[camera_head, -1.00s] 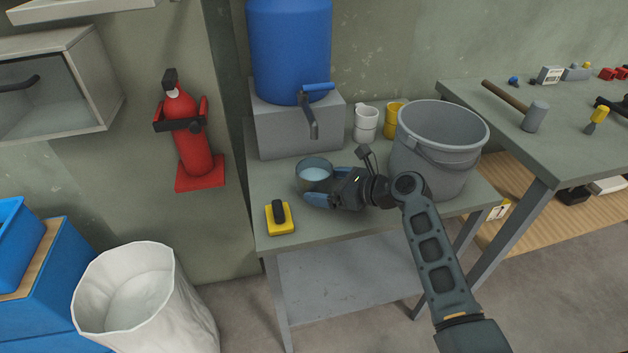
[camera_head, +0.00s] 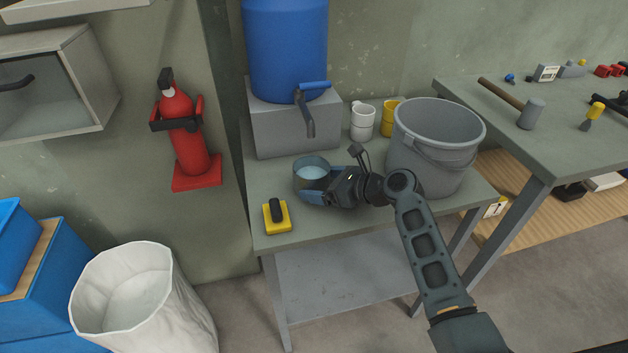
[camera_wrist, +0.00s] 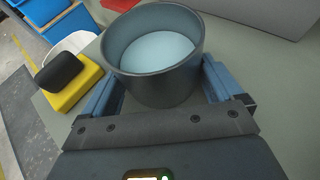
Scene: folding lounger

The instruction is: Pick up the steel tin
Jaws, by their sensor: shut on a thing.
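The steel tin (camera_head: 312,170) is a round grey open-topped can with a pale blue-white inside. It is upright at the table, under the spout end of the blue barrel. In the wrist view the tin (camera_wrist: 158,85) sits between the two blue fingers. My gripper (camera_head: 318,188) is shut on the tin's sides, reaching in from the right. I cannot tell whether the tin's base touches the table.
A yellow and black brush-like block (camera_head: 276,217) lies at the table's front left. A grey bucket (camera_head: 432,140) stands right, behind my arm. The blue barrel (camera_head: 286,50) rests on a grey block.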

